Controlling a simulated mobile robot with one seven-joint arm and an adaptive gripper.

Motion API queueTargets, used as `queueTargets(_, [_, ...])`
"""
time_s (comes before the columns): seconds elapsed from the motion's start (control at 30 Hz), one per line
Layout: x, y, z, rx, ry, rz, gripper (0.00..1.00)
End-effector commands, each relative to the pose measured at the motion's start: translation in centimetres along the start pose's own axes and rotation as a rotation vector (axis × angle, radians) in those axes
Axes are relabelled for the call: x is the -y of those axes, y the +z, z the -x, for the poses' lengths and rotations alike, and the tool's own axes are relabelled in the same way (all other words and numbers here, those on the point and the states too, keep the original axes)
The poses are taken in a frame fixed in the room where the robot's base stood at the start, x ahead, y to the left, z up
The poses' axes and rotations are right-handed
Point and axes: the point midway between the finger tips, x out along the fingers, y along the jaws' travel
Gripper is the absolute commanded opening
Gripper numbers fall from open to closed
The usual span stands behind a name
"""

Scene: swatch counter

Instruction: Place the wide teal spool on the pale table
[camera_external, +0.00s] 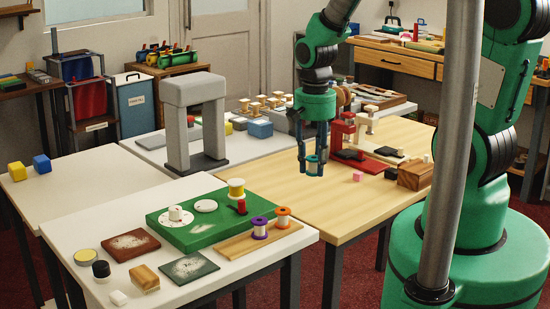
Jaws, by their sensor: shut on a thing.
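My gripper (314,172) points down and is shut on a small teal spool (312,160) with a pale rim. The fingers cover part of the spool's sides. It is held near the left part of the light wood table (300,206); the gap below it is hard to judge. A white, pale-topped table (85,227) stands at the front left, and another pale top (80,180) adjoins it behind.
A grey arch (168,125) stands behind. A red stand (341,133) is close right of my gripper.

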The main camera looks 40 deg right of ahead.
Motion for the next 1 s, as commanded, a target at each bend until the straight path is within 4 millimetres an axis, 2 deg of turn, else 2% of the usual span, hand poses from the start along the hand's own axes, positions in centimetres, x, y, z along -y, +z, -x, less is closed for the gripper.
queueTargets(0.03, [-0.8,-1.2,-0.1,0.000,0.000,-0.027,0.12])
queueTargets(0.3, [-4.8,-6.3,-0.3,-0.001,0.004,-0.146,0.12])
queueTargets(0.7, [-9.8,-11.0,-0.5,-0.003,0.006,-0.265,0.12])
queueTargets(1.0, [-9.7,-10.7,-7.6,0.000,0.008,-0.260,0.12])
